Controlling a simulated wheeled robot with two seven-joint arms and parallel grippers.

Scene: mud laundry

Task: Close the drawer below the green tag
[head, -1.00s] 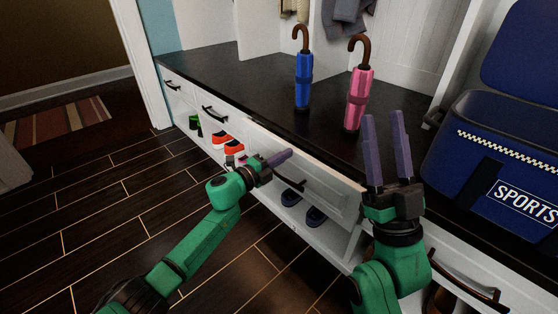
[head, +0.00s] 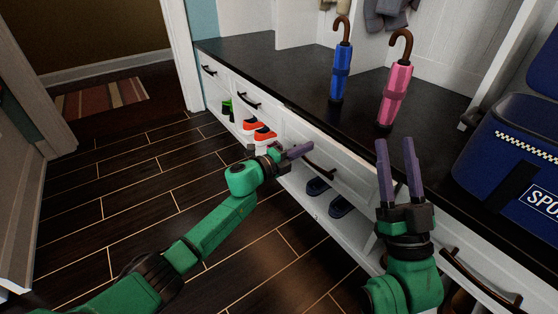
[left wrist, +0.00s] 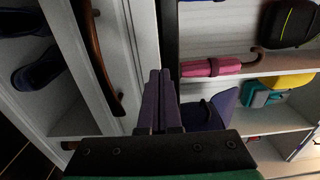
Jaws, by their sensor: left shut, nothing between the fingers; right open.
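The white drawer (head: 300,130) with a dark curved handle (head: 318,167) sits under the black counter, above dark slippers. A thin light top edge shows along it; I cannot tell whether it is fully flush. No green tag is discernible. My left gripper (head: 301,150) is shut and empty at the drawer front, near the handle's left end; contact is unclear. In the left wrist view, its fingers (left wrist: 160,74) point along the drawer front, right of the handle (left wrist: 100,60). My right gripper (head: 396,142) is open and empty, upright before the counter edge.
A blue umbrella (head: 341,70) and a pink umbrella (head: 395,95) stand on the counter (head: 270,72). A blue sports bag (head: 510,150) sits at right. Red shoes (head: 262,132) and slippers (head: 340,206) lie on the low shelf.

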